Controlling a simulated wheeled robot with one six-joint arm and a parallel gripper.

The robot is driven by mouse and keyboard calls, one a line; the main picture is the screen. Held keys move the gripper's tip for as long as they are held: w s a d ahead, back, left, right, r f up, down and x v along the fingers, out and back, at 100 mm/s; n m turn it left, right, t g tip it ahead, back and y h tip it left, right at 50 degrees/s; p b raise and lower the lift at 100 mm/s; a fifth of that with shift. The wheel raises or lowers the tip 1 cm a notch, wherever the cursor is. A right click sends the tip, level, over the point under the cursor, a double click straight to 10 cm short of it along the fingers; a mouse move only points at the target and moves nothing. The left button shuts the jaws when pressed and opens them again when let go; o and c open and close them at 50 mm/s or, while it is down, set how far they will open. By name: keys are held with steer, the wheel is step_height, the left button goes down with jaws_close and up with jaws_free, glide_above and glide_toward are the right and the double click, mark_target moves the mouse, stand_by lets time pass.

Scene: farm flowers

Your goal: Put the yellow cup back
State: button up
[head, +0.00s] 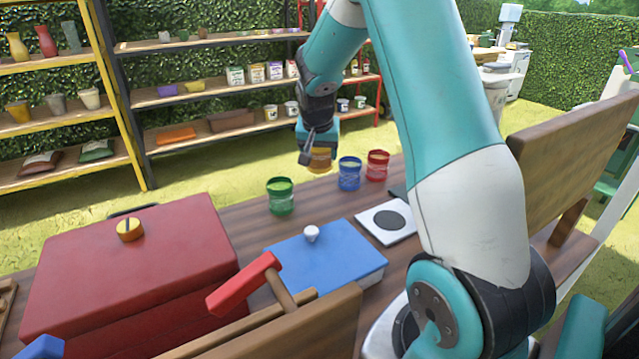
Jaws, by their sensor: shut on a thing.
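The yellow cup (319,160) is in the head view, at the far edge of the wooden table. My gripper (318,150) is above it and shut on it. The cup looks upright; my gripper hides its upper part. Whether its base touches the table cannot be told. A green cup (280,197) stands to its left and nearer. A blue cup (349,174) and a red cup (377,166) stand to its right.
A white plate with a dark disc (388,220) lies right of the blue lid. Shelves (215,100) stand beyond the table.

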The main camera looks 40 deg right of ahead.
mark_target(319, 163)
step_height(319, 163, down, 9)
steer(key=shift+f, duration=0.1)
stand_by(0.3)
steer(key=shift+f, duration=0.15)
steer(key=o, duration=1.1)
steer(key=shift+r, duration=0.2)
steer(key=shift+r, duration=0.3)
steer(key=v, duration=1.1)
steer(key=shift+s+a+r, duration=0.15)
steer(key=shift+s, duration=0.05)
